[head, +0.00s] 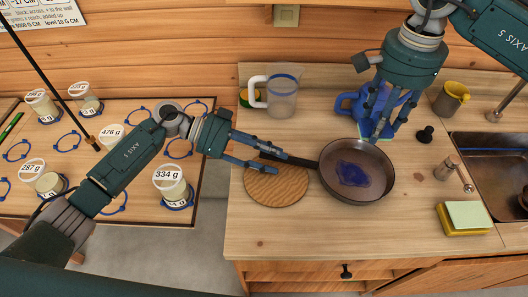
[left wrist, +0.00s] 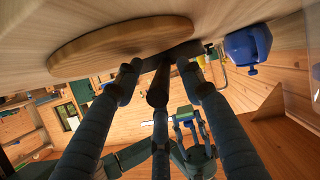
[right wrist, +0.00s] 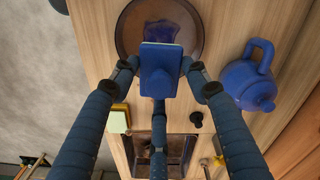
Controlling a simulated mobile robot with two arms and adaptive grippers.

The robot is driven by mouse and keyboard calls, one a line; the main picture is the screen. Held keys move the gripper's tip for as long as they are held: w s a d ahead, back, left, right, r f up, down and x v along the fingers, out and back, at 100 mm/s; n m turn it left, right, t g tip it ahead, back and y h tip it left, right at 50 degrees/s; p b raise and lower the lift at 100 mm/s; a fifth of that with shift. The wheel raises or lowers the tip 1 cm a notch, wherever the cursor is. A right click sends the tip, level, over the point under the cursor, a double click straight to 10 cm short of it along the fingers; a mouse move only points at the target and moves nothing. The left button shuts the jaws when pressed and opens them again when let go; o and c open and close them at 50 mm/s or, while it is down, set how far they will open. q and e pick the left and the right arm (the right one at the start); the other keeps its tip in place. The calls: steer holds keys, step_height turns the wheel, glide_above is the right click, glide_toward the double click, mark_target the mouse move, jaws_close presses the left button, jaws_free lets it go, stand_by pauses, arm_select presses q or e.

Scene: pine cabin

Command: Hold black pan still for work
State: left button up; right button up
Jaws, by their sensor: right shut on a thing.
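The black pan (head: 382,187) sits on the wooden counter with a dark blue patch (head: 353,174) inside. Its handle (head: 303,162) points left, over a round wooden board. My left gripper (head: 276,158) is at the handle's far end, its fingers apart on either side; a dark bar, the handle (left wrist: 152,64), shows at its fingertips. My right gripper (head: 382,132) is shut on a blue scrubber (right wrist: 160,72) with a pale edge, held at the pan's back right rim. The pan (right wrist: 127,38) lies behind the scrubber in the right wrist view, partly hidden.
The round board (head: 275,190) lies left of the pan. A clear jug (head: 284,95) and blue kettle (head: 346,104) stand behind. A black knob-like item (head: 425,134), a yellow sponge stack (head: 463,218) and the sink (head: 490,175) are right. The counter's front is clear.

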arm_select(q)
jaws_close()
steer(key=c, duration=0.7)
jaws_free()
steer(key=shift+c, duration=0.2)
jaws_close()
steer(key=shift+f, duration=0.1)
